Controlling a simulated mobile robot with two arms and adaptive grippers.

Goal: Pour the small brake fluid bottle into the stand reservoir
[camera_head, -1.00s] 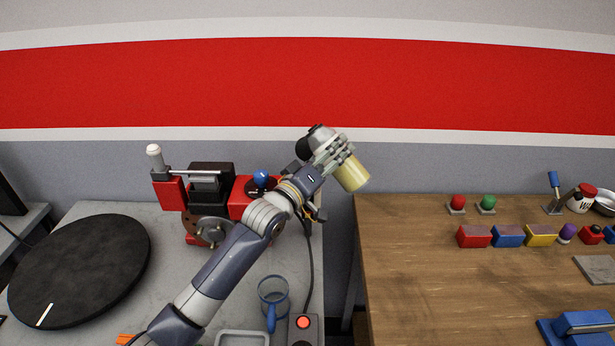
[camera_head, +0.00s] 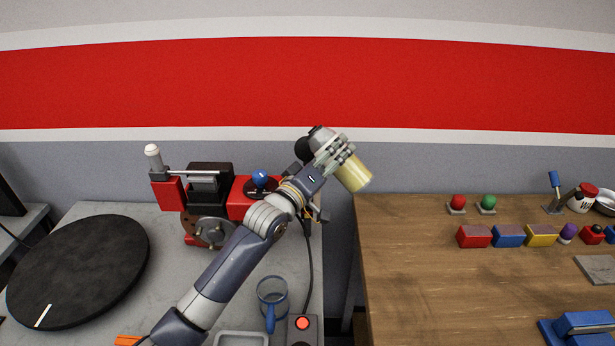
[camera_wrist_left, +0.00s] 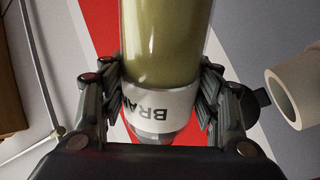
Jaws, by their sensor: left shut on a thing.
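My left gripper (camera_head: 335,152) is shut on the small brake fluid bottle (camera_head: 354,175), which has clear walls and yellow-green contents. The bottle is held tilted, its yellow end to the lower right and its grey end to the upper left. In the left wrist view, the fingers (camera_wrist_left: 160,105) clasp the bottle (camera_wrist_left: 165,45) around its white label with dark letters. A red and black stand (camera_head: 210,185) with a blue knob (camera_head: 261,179) is left of the gripper, partly behind my arm. I cannot tell which part is its reservoir. My right gripper is out of view.
A black round disc (camera_head: 78,270) lies on the grey table at left. A blue mug (camera_head: 272,292) and a box with a red button (camera_head: 302,324) are near its right edge. A gap separates the wooden table (camera_head: 430,290), which carries several coloured blocks. A pale open tube (camera_wrist_left: 292,95) is right of the bottle.

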